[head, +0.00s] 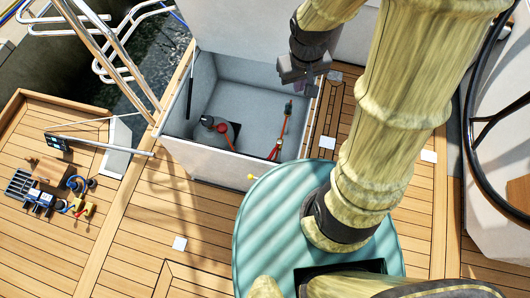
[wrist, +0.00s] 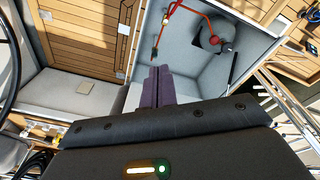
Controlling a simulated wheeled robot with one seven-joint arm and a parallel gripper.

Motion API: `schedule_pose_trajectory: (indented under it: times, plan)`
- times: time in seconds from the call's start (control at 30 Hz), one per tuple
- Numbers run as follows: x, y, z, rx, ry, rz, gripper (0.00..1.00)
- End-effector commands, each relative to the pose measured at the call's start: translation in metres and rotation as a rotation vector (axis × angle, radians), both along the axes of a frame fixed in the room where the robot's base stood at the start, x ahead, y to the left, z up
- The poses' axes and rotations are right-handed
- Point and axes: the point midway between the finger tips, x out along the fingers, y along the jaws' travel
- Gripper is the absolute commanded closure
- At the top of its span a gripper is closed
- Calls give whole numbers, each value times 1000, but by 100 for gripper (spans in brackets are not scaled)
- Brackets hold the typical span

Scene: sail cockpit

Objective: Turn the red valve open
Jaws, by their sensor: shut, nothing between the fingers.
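A grey gas bottle (head: 208,138) stands in the open grey locker, left of its middle. The red valve (head: 222,127) shows as a small red knob on the bottle's top. The wrist view shows the bottle (wrist: 221,29) and the red valve (wrist: 213,41) at upper right. How far the valve is turned cannot be told. My gripper (head: 303,86) is at the locker's right side, up and to the right of the valve in the head view and apart from it. In the wrist view its purple fingers (wrist: 159,73) are together and hold nothing.
The grey locker (head: 176,108) has upright walls around the bottle. A red hose (head: 283,130) runs along its right part. A teak deck (head: 190,210) surrounds it, with metal rails (head: 125,62) at upper left. Tools and fittings (head: 40,190) lie at far left.

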Motion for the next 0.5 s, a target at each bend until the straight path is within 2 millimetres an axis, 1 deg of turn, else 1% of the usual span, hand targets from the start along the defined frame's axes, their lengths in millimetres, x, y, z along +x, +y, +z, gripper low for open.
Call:
schedule_pose_trajectory:
  times: [0.03, 0.07, 0.1, 0.17, 0.2, 0.27, 0.3, 0.37, 0.4, 0.47, 0.5]
  plan:
    - [9, 10, -39, -13, 34, 57, 100]
    - [14, 16, -53, -22, 52, 91, 100]
    - [19, 23, -71, -33, 75, 135, 100]
    - [28, 34, -98, -50, 109, 200, 100]
    - [33, 42, -116, -61, 129, 242, 100]
    - [40, 54, -145, -78, 162, 305, 100]
    - [44, 62, -164, -88, 182, 346, 100]
    - [49, 73, -194, -105, 214, 408, 100]
    - [51, 82, -214, -117, 235, 450, 100]
    - [55, 94, -245, -132, 264, 511, 100]
    - [57, 102, -266, -143, 284, 550, 100]
